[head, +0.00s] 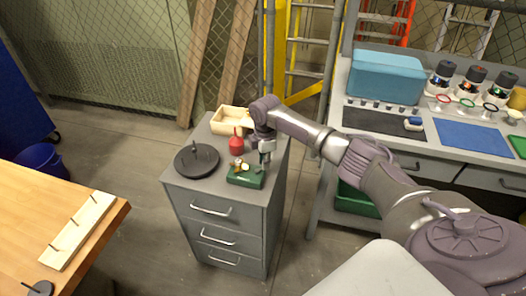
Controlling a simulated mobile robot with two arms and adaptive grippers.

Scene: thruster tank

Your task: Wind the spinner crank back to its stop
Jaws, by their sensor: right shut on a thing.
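A small green block-shaped device (245,178) with brass-coloured parts (238,166) on top sits near the front right of the grey cabinet's top. I take it for the spinner. My right gripper (265,160) points down at the device's right end, shut on what appears to be its crank. The fingers hide most of the crank, so its angle and its stop cannot be made out. My left gripper is not in view.
On the cabinet (212,205) stand a black disc with an upright pin (197,161), a red bottle-like item (236,146) and a wooden tray (229,122). A wooden table (25,211) is at left. A grey workbench (340,118) with coloured mats is at right.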

